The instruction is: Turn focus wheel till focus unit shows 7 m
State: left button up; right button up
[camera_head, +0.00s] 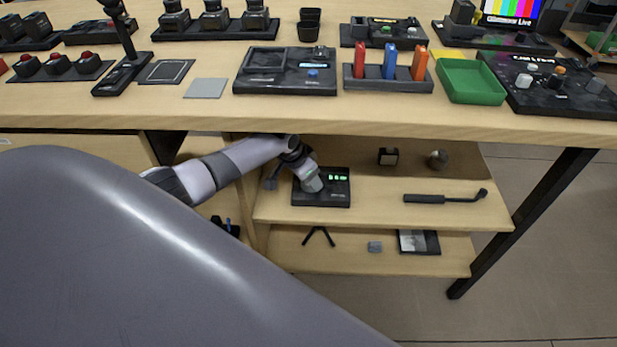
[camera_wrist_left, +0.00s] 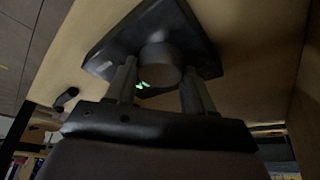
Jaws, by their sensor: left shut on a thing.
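The focus unit (camera_head: 338,198) is a dark box on the upper shelf under the long table. Its small green display (camera_head: 338,177) is lit, but its digits are too small to read. In the left wrist view, the focus unit (camera_wrist_left: 105,52) carries a round dark focus wheel (camera_wrist_left: 160,62), and part of the green display shows just below the wheel. My left gripper (camera_wrist_left: 158,82) has its two fingers on either side of the wheel and is shut on it. In the head view my left gripper (camera_head: 308,178) covers the wheel. My right gripper is not in view.
The table edge (camera_head: 400,126) overhangs the shelf. On the same shelf are a black cube (camera_head: 388,156), a round object (camera_head: 437,159) and a dark handle (camera_head: 445,197). The lower shelf holds a small tripod (camera_head: 318,236), a grey block (camera_head: 374,246) and a flat panel (camera_head: 418,242).

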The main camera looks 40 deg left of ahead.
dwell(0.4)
pick_arm(q)
jog(key=o, duration=1)
jog(key=shift+o, duration=0.2)
jog(key=shift+r, duration=0.1)
